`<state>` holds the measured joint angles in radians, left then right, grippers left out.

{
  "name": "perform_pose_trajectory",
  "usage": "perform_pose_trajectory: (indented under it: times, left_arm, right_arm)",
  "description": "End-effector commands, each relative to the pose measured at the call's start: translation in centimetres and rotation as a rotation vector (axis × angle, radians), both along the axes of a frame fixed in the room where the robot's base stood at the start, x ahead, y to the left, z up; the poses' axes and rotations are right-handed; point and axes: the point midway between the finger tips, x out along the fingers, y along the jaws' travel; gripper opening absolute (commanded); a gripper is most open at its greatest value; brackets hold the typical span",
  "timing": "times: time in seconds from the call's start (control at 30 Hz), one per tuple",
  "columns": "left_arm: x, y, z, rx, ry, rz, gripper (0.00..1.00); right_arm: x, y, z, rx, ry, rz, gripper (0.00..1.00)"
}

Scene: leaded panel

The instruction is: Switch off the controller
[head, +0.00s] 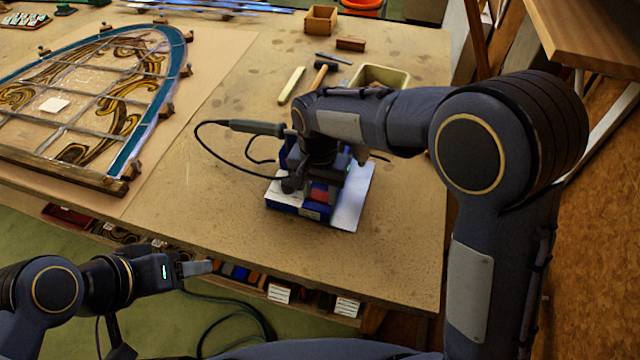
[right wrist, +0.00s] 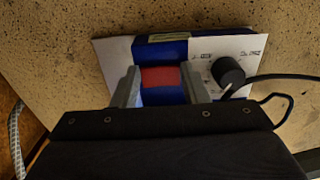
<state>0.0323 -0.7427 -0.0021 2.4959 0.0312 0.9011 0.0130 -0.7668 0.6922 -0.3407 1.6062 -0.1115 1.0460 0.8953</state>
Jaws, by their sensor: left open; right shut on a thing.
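The controller (head: 313,212) is a blue box with white panels on the bench, below my right arm. In the right wrist view, its red switch (right wrist: 161,78) faces the camera, with a black knob (right wrist: 228,71) to the right of it on the white dial panel. My right gripper (right wrist: 161,90) is shut on the controller, one finger on each side of the red switch. Its fingertips are largely hidden in the head view. My left gripper (head: 203,268) is open and empty, in front of the bench's front edge, well away from the controller.
A soldering iron (head: 252,127) with a black cable lies beside the controller. The leaded panel (head: 95,95) lies at the left. A hammer (head: 322,72), a wooden block (head: 350,44) and a cream tray (head: 396,76) are behind. The bench right of the controller is clear.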

Motion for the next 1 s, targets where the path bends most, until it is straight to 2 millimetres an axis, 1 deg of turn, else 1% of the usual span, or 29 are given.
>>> perform_pose_trajectory:
  times: [0.17, 0.2, 0.33, 0.67, 0.77, 1.0]
  left_arm:
    - [0.0, 0.0, -0.1, 0.000, 0.001, 0.000, 0.55]
    - [0.0, 0.0, -0.1, 0.000, 0.001, 0.000, 0.55]
    - [0.0, 0.0, -0.1, 0.000, 0.001, 0.000, 0.55]
    - [0.0, 0.0, -0.2, 0.000, 0.001, 0.000, 0.55]
    - [0.0, 0.0, -0.2, 0.000, 0.001, 0.000, 0.55]
    - [0.0, 0.0, -0.5, 0.000, 0.001, 0.000, 0.55]
  right_arm:
    - [0.0, 0.0, 0.0, 0.003, -0.003, 0.000, 0.17]
    - [0.0, 0.0, 0.0, 0.003, -0.003, 0.000, 0.44]
    - [0.0, 0.0, 0.0, 0.003, -0.003, 0.000, 0.61]
    - [0.1, 0.0, 0.3, 0.004, -0.004, 0.000, 0.62]
    - [0.1, 0.1, 1.4, 0.005, -0.006, 0.000, 0.62]
    - [0.1, 0.1, 5.5, 0.005, -0.007, 0.000, 0.62]
